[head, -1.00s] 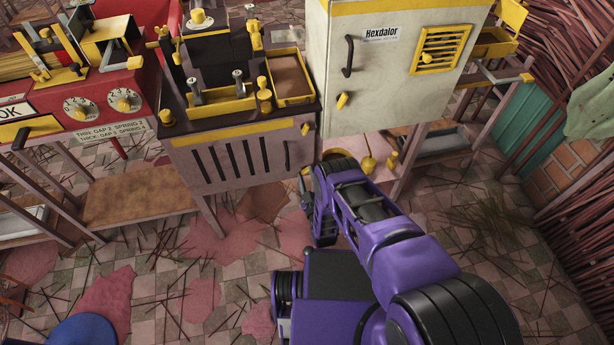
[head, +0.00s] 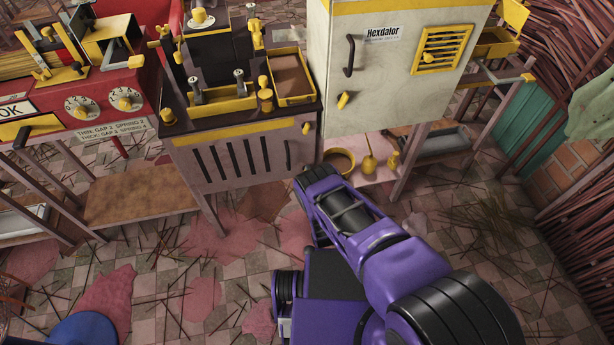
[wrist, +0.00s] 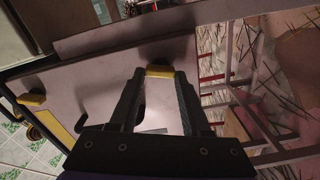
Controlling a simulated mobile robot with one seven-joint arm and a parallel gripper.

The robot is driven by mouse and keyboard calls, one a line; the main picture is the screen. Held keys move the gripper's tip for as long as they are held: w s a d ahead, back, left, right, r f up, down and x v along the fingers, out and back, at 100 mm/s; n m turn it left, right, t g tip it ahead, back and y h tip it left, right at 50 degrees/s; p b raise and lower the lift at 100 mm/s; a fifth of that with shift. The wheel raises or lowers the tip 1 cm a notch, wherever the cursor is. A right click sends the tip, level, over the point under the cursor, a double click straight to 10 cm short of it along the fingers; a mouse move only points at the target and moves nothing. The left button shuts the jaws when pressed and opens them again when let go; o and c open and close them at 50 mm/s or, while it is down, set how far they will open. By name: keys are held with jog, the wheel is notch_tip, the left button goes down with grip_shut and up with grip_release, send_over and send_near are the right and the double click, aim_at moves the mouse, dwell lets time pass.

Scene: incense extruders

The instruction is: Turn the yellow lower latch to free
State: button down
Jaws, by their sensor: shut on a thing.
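The yellow lower latch (wrist: 159,71) shows in the wrist view on the grey panel (wrist: 100,85). It lies across the picture between the two fingertips. My gripper (wrist: 160,78) is shut on this latch, with one finger at each end of it. In the head view my purple arm reaches to the lower right corner of the slatted cabinet door (head: 240,157) and hides the gripper and the lower latch. A second yellow latch (head: 305,128) sits higher on that door, and a similar one shows at the left in the wrist view (wrist: 32,99).
A dark door handle (head: 288,154) is close to the arm. The pale Hexdalor cabinet (head: 395,85) stands to the right, above a low shelf with a yellow-rimmed bowl (head: 341,160). Table legs and thin sticks show right in the wrist view. The floor in front is open, with scattered sticks.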

jog(key=shift+w+r, duration=0.1)
dwell(0.3)
jog(key=shift+c, duration=1.8)
grip_release()
